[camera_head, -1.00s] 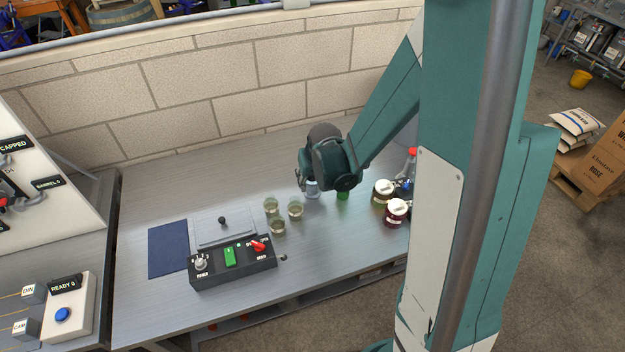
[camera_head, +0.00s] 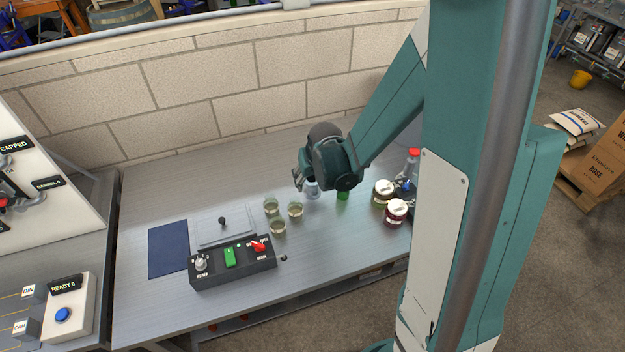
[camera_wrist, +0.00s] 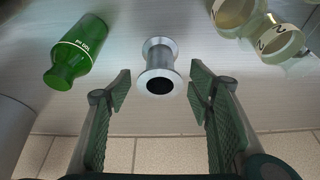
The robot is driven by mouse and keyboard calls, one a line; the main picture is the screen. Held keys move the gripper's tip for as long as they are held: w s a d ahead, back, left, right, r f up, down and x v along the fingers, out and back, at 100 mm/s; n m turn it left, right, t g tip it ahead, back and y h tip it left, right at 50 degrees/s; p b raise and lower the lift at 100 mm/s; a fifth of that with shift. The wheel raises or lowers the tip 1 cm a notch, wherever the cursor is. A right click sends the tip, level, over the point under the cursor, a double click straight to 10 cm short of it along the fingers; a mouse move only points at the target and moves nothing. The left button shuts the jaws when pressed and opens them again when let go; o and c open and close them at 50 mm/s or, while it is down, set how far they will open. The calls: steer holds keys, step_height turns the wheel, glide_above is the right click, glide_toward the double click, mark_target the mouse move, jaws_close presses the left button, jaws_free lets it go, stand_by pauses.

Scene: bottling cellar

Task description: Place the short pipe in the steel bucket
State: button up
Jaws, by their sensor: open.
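The short pipe (camera_wrist: 159,63) is a small silver spool with a flange at each end and a dark bore. In the wrist view it lies centred between and just beyond the two fingertips of my gripper (camera_wrist: 160,84). My gripper is open and empty, with visible gaps on both sides of the pipe. In the head view, the pipe (camera_head: 313,190) is on the grey bench, just below my gripper (camera_head: 299,180) and partly hidden by it.
A green bottle (camera_wrist: 76,52) is on one side of the pipe and several glasses (camera_head: 296,209) on the other. Jars (camera_head: 396,212) stand to the right. A black control box (camera_head: 232,264), a plate and a blue mat (camera_head: 168,248) lie left. A brick wall is behind.

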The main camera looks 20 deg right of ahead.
steer(key=p+v, duration=0.1)
steer(key=v, duration=1)
steer(key=shift+r+p, duration=0.2)
steer(key=shift+p, duration=0.1)
stand_by(0.8)
steer(key=s+a+r+t, duration=0.1)
steer(key=s+r, duration=0.7)
steer(key=s, duration=0.2)
steer(key=s+a+r+t, duration=0.1)
steer(key=s+a+r, duration=0.1)
steer(key=s+r, duration=0.6)
steer(key=shift+s+a+r+n+t, duration=0.3)
steer(key=shift+s+n, duration=0.1)
steer(key=shift+s, duration=0.7)
steer(key=shift+o, duration=0.7)
steer(key=shift+w, duration=0.15)
